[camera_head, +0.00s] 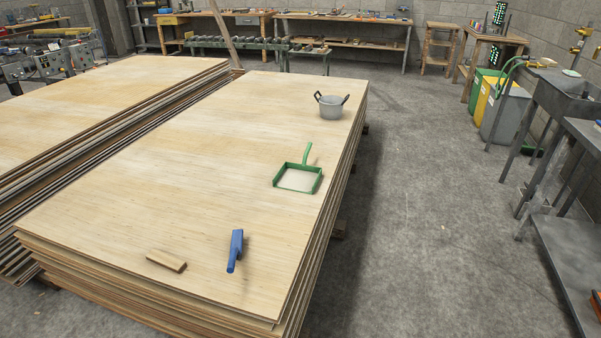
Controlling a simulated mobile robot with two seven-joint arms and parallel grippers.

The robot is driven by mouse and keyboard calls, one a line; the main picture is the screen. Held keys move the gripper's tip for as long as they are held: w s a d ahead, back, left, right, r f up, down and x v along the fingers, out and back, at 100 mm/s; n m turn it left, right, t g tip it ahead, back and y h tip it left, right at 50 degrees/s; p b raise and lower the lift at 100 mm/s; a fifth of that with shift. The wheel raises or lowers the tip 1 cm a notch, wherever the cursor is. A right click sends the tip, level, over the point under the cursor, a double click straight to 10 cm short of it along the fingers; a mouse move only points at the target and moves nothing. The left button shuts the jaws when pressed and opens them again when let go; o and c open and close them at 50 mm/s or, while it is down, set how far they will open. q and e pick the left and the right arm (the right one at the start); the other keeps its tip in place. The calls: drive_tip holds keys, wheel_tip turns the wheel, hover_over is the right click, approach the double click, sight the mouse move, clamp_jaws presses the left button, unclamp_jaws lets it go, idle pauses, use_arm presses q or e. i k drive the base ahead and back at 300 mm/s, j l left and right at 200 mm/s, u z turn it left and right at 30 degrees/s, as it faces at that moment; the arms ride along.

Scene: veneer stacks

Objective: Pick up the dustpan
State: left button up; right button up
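The dustpan (298,188) has a green rim and a green handle, with a pale flat middle. It lies on the top sheet of the nearer veneer stack (180,170), close to that stack's right edge. Its handle points away from me, toward the back. Neither of my grippers shows in the head view.
On the same stack are a grey pot (331,110) with dark handles behind the dustpan, a blue brush-like object (235,251) and a small wooden block (166,261) nearer me. Another stack (70,105) stands left. Grey floor (430,210) is clear right, before metal tables (570,250).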

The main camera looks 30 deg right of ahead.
sight(303, 178)
drive_tip(key=l+u, duration=0.15)
drive_tip(key=l, duration=0.3)
drive_tip(key=k+l+u, duration=0.15)
drive_tip(key=l, duration=0.3)
drive_tip(key=l+u, duration=0.3)
drive_tip(key=l, duration=0.65)
drive_tip(key=i+l+u, duration=0.1)
drive_tip(key=l, duration=0.35)
drive_tip(key=i+l+u, duration=0.15)
drive_tip(key=l, duration=0.3)
drive_tip(key=i+l+u, duration=0.1)
drive_tip(key=l, duration=0.35)
drive_tip(key=i+l+u, duration=0.15)
drive_tip(key=l, duration=0.35)
drive_tip(key=i+l, duration=0.15)
drive_tip(key=l, duration=0.2)
drive_tip(key=i+l+u, duration=0.1)
drive_tip(key=l, duration=0.3)
drive_tip(key=i+l, duration=0.25)
drive_tip(key=i+l+u, duration=0.1)
drive_tip(key=l, duration=0.4)
